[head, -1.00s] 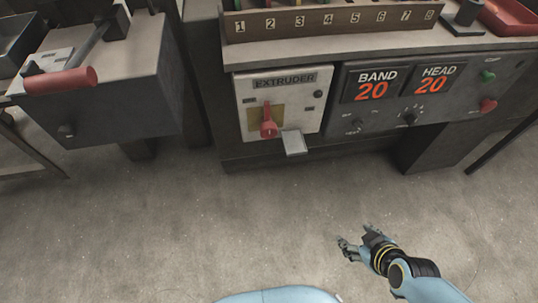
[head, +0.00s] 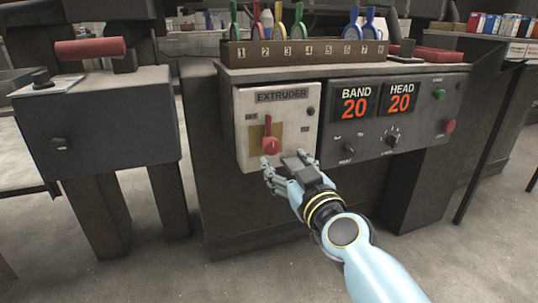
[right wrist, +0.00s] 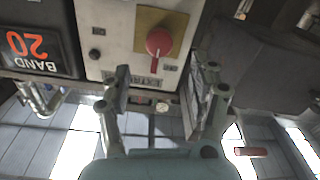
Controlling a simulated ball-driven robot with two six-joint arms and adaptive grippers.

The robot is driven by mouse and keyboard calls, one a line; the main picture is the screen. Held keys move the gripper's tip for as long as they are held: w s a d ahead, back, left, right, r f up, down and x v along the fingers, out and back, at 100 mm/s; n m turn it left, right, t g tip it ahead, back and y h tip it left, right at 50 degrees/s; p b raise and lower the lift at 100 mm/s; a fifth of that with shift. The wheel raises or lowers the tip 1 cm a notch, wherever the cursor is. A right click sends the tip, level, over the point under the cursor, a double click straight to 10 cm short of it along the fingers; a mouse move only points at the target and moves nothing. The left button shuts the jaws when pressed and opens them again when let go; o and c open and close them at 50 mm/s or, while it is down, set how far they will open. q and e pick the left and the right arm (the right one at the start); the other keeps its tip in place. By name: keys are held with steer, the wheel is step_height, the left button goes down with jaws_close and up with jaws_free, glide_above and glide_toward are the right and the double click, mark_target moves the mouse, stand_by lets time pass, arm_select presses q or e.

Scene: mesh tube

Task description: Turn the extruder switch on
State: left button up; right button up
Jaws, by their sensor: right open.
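The extruder panel (head: 249,144) is a pale plate labelled EXTRUDER on the front of the dark machine. Its switch has a red knob (head: 270,147) with a thin red bar above it, over a yellowish plate. The knob (right wrist: 158,42) also shows in the right wrist view, in front of the fingers. My right gripper (head: 287,162) is open at the panel's lower edge, just below the knob. In the right wrist view its two fingers (right wrist: 160,88) are spread with nothing held between them. My left gripper is out of view.
To the right are the BAND and HEAD displays (head: 376,102), a black dial (head: 392,140), a green button (head: 438,95) and a red button (head: 449,126). A numbered rack (head: 310,52) of tools stands above. A grey box with a red handle (head: 90,49) is at left.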

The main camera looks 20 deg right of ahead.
mark_target(273, 147)
steer(key=w, duration=0.9)
steer(key=shift+a, duration=0.15)
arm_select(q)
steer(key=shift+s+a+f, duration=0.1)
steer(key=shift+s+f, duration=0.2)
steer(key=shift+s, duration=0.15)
arm_select(e)
steer(key=shift+w, duration=0.25)
steer(key=c, duration=1.2)
